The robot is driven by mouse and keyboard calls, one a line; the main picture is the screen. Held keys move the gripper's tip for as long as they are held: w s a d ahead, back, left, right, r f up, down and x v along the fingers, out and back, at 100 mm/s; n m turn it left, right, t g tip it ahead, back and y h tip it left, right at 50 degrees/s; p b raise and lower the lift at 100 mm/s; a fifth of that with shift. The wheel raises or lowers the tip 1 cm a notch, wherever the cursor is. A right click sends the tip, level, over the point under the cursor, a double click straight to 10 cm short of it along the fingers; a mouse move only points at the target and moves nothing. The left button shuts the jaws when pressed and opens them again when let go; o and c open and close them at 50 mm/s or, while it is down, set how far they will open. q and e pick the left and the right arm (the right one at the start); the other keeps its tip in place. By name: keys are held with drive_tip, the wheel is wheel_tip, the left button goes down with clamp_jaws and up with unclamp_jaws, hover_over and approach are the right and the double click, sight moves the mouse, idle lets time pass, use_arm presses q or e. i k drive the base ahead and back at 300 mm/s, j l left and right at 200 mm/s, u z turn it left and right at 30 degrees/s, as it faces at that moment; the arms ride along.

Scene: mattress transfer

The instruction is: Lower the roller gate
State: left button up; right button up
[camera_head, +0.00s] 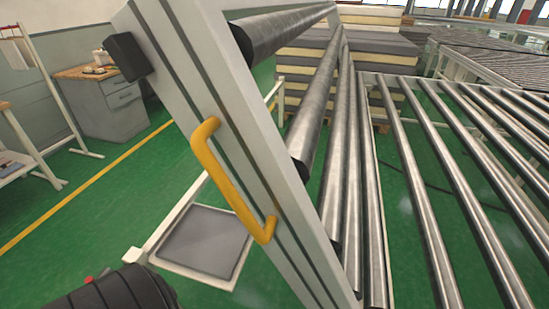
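The roller gate (214,95) stands raised and tilted across the middle of the camera_head view. It has a pale grey side frame with steel rollers (318,105) behind it. A yellow handle (222,178) is fixed to the frame's near face, with nothing holding it. A black block (125,57) sits at the frame's upper left edge. A dark ribbed part, probably of my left arm, shows at the bottom left edge, below and left of the handle. No gripper fingers are in view.
A fixed roller conveyor (432,205) runs along the right. Stacked mattresses (372,45) stand behind the gate. A low frame with a grey plate (205,240) is on the green floor below the handle. A workbench (110,98) stands at left, with open floor before it.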

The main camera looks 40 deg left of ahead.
sight(199, 63)
drive_tip(key=u, duration=0.95)
